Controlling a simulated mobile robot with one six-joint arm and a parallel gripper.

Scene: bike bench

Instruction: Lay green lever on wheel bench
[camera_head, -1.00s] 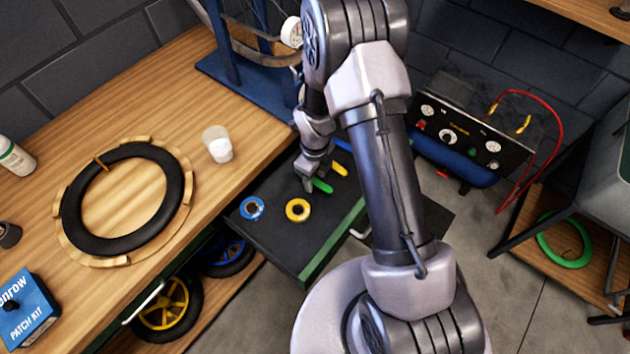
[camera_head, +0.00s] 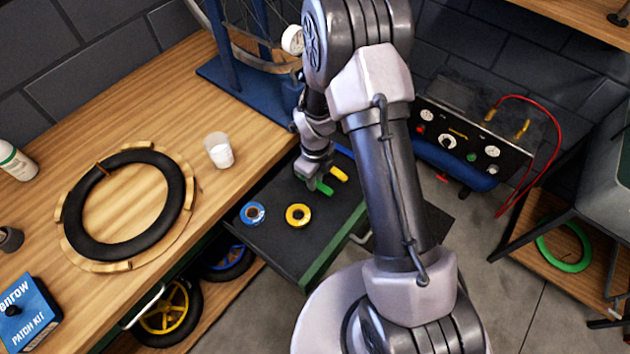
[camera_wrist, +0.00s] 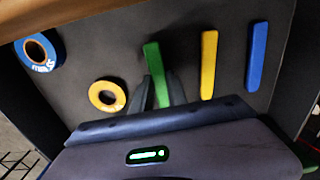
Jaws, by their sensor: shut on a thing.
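The green lever (camera_head: 324,188) lies in the open dark drawer (camera_head: 290,250). My gripper (camera_head: 314,181) reaches down into the drawer over it. In the wrist view the gripper's fingers (camera_wrist: 160,84) are shut on the lower part of the green lever (camera_wrist: 152,58), one on each side. The lever appears to be at the drawer floor; any lift is too small to tell. The wheel bench (camera_head: 110,308) is the wooden top at left, with a black tire (camera_head: 180,190) on a round wooden stand.
A yellow lever (camera_wrist: 208,65) and a blue lever (camera_wrist: 257,55) lie right of the green one. Blue tape (camera_head: 252,214) and yellow tape (camera_head: 298,215) are in the drawer. A white cup (camera_head: 218,150), patch kit box (camera_head: 28,312) and bottle (camera_head: 15,160) stand on the bench.

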